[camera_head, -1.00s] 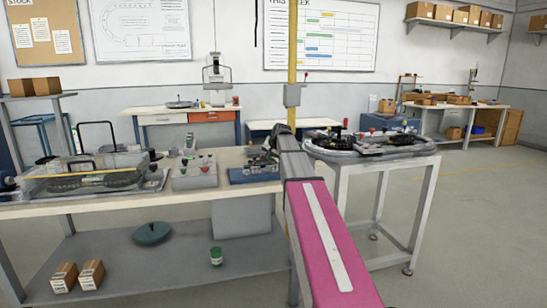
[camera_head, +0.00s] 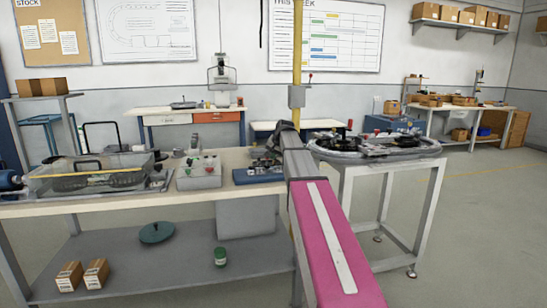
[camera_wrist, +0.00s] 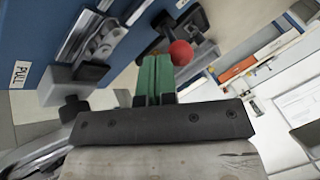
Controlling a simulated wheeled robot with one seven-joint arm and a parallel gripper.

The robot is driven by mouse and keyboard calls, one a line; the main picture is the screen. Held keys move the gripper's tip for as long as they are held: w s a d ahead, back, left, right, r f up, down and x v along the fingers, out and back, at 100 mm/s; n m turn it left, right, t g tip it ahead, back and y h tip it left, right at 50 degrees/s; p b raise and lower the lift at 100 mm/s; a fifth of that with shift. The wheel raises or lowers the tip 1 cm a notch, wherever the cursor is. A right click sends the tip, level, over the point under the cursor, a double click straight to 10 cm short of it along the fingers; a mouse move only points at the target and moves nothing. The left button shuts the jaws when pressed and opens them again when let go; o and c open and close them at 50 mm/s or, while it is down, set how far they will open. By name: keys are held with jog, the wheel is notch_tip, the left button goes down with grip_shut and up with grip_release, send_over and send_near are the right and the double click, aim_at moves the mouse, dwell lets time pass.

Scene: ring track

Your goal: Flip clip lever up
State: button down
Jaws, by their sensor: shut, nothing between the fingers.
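In the wrist view, my gripper (camera_wrist: 156,75) has green fingers pressed together with nothing between them. A red ball knob (camera_wrist: 181,52) on a dark stem is just to the right of the fingertips; I cannot tell whether they touch. A metal clip mechanism (camera_wrist: 98,45) with dark and grey parts sits on a blue base (camera_wrist: 125,14), left of the fingers. In the head view, the blue fixture (camera_head: 258,175) lies on the workbench's right end. My arm's forearm and gripper hide part of it, and the lever's tilt is not clear there.
A grey block with small knobs (camera_head: 198,174) and a clear-covered case (camera_head: 88,178) stand left of the fixture on the workbench (camera_head: 120,206). A round track on a separate stand (camera_head: 375,158) is to the right. A white PULL label (camera_wrist: 20,74) is on the blue surface.

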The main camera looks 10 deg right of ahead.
jog(key=shift+w+r, duration=0.1)
jog(key=shift+w, duration=0.1)
jog(key=shift+w+r+g, duration=0.35)
jog(key=shift+w+g, duration=0.3)
jog(key=shift+g, duration=0.25)
jog(key=shift+w+r, duration=0.2)
jog(key=shift+w, duration=0.9)
jog(key=shift+s, duration=0.1)
jog(key=shift+r, duration=0.15)
jog(key=shift+r, duration=0.65)
